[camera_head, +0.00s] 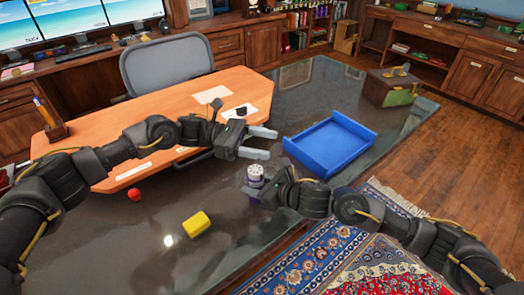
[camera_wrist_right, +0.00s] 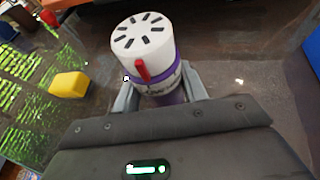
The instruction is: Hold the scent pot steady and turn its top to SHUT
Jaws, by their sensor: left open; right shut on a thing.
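The scent pot (camera_head: 255,176) stands upright on the dark glossy surface in the head view. In the right wrist view the scent pot (camera_wrist_right: 158,89) has a purple and white body with partly hidden lettering. Its white top (camera_wrist_right: 142,38) has dark radial slots and a red tab at the near rim. I cannot read which setting the tab marks. My right gripper (camera_head: 257,190) is shut on the body, its fingers (camera_wrist_right: 160,97) on either side below the top. My left gripper (camera_head: 272,143) is open and empty, above and behind the pot, apart from it.
A blue tray (camera_head: 352,123) lies right of the left gripper. A yellow block (camera_head: 196,224) and a red ball (camera_head: 134,195) lie to the left of the pot. An orange-topped desk (camera_head: 165,115) stands behind, and a patterned rug (camera_head: 345,262) is in front.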

